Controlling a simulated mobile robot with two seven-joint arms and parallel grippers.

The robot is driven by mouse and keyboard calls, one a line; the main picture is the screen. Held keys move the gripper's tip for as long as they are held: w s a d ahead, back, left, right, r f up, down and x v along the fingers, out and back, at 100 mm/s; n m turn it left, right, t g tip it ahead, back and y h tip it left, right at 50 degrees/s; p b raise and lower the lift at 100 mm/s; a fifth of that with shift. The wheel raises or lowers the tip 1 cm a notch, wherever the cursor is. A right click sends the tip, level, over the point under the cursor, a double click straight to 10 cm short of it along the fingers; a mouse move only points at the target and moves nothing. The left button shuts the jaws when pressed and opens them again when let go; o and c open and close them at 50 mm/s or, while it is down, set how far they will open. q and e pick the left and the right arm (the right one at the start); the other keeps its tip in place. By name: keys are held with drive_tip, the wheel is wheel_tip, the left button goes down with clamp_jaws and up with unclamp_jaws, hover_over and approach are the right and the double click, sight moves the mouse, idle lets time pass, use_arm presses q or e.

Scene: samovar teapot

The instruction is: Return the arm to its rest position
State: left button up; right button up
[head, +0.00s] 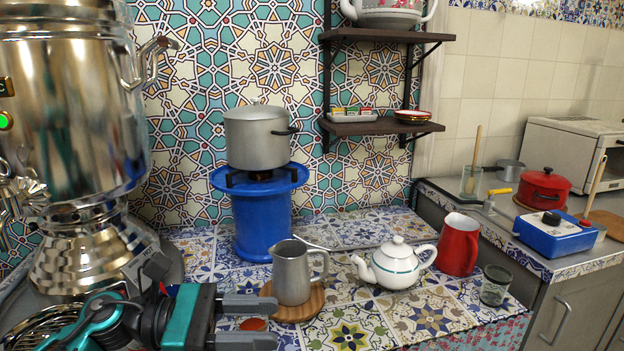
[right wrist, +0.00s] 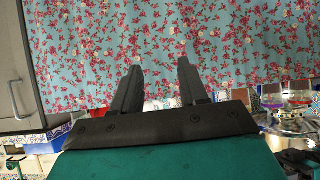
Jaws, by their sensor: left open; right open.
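My left gripper (head: 276,322) is in the lower left of the head view. Its two dark fingers point right and stand apart, with nothing held between them. A small orange-brown object (head: 253,324) shows between the fingers; I cannot tell whether they touch it. The fingertips are just left of a round wooden board (head: 312,306) with a grey metal jug (head: 291,274) upright on it. My right gripper (right wrist: 159,64) shows in the right wrist view, open and empty, in front of a floral curtain (right wrist: 240,45). It is not seen in the head view.
A large metal samovar (head: 70,110) stands at the left, close to my left arm. A white teapot (head: 395,266), a red pitcher (head: 458,245) and a glass (head: 494,286) stand right of the jug. A pot (head: 258,138) sits on a blue burner (head: 262,220) behind. Tiled counter shows between them.

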use_arm(q)
drive_tip(key=w+a+f+m+t+y+p, duration=0.2)
drive_tip(key=f+m+t+y, duration=0.45)
drive_tip(key=m, duration=1.15)
drive_tip(key=s+a+f+m+t+y+p, duration=0.1)
drive_tip(key=a+m+t+y+p, duration=0.2)
drive_tip(key=m+t, duration=1.05)
drive_tip(key=s+a+f+n+g+y, duration=0.2)
drive_tip(key=s+f+n+g+y, duration=0.1)
drive_tip(key=s+f+n+g, duration=0.2)
drive_tip(key=s+a+f+n+g+y+p, duration=0.1)
drive_tip(key=s+a+f+n+g+y, duration=0.2)
drive_tip(key=f, duration=0.7)
drive_tip(key=s+n+g, duration=0.2)
drive_tip(key=s+n, duration=0.1)
drive_tip(key=s, duration=0.1)
drive_tip(key=shift+s+n+g, duration=0.3)
drive_tip(key=shift+n+g, duration=0.05)
drive_tip(key=shift+g, duration=0.05)
use_arm(e)
drive_tip(key=shift+h, duration=0.3)
drive_tip(key=r, duration=0.1)
drive_tip(key=s+d+r, duration=0.1)
drive_tip(key=r, duration=0.2)
drive_tip(key=shift+s+d+r, duration=0.1)
drive_tip(key=shift+s+d, duration=0.15)
drive_tip(key=shift+d, duration=0.05)
use_arm(q)
drive_tip(key=shift+a, duration=0.1)
